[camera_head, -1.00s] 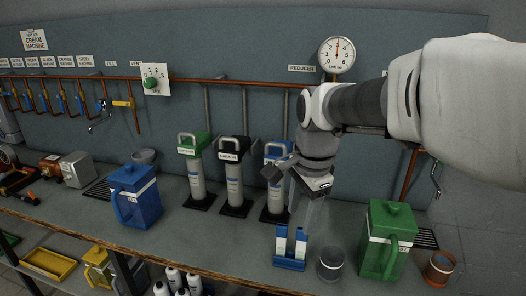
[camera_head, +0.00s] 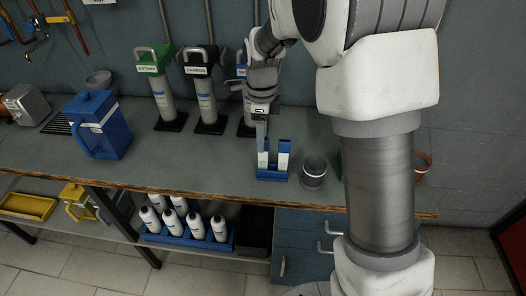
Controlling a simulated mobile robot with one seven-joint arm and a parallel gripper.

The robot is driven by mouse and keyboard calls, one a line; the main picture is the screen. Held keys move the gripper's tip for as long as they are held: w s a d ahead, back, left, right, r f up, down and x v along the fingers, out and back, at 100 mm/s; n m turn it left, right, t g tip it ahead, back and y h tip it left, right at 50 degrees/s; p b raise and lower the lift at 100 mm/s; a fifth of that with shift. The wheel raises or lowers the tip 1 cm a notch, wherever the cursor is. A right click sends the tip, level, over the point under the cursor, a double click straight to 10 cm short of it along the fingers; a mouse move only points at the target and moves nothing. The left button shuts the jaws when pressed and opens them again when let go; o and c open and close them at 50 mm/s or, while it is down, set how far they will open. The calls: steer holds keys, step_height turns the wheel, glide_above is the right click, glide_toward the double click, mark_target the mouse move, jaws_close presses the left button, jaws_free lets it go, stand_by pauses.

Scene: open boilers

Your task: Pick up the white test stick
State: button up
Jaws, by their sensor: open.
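A small blue holder (camera_head: 272,176) stands near the front edge of the bench. Two upright sticks with blue tops and white lower faces stand in it, a left one (camera_head: 263,159) and a right one (camera_head: 283,160). I cannot tell which is the white test stick. My gripper (camera_head: 262,132) is open and points down just above and behind the left stick. Its fingers are small and partly blurred against the bench, so I cannot tell whether they touch the stick.
A grey cup (camera_head: 314,172) stands just right of the holder. Green, black and blue-topped canisters stand behind; the black-topped one (camera_head: 206,95) is left of my gripper. A blue jug (camera_head: 100,125) is further left. My arm hides much of the right side.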

mark_target(263, 158)
step_height(263, 158, down, 9)
steer(key=shift+d+r, duration=0.1)
jaws_close()
stand_by(0.6)
